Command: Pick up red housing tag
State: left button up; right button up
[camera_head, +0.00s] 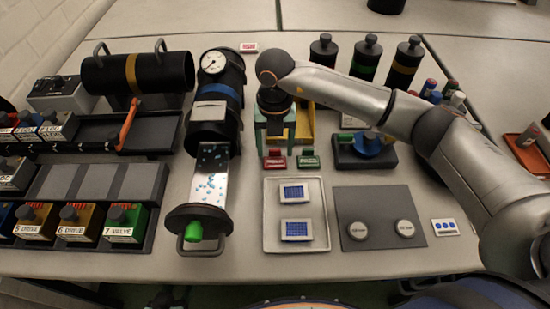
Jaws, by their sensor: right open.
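The red housing tag (275,162) lies on the table just below the middle of the view. It is a small red block with a pale label. A similar green tag (309,162) lies just to its right. My right arm reaches in from the right, and its dark right gripper (275,106) points down behind the red tag, apart from it. The gripper is open; its fingertips are hard to make out against the teal and yellow parts there. My left gripper is not in view.
A white tray (269,239) with two blue-faced pieces and a grey mat (379,203) with two round discs lie in front. A dark holder with a blue part (367,146) is right of the tags.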

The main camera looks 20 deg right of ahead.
jog(key=shift+c, duration=0.2)
grip_shut()
jog(key=shift+r, duration=0.2)
dwell(0.4)
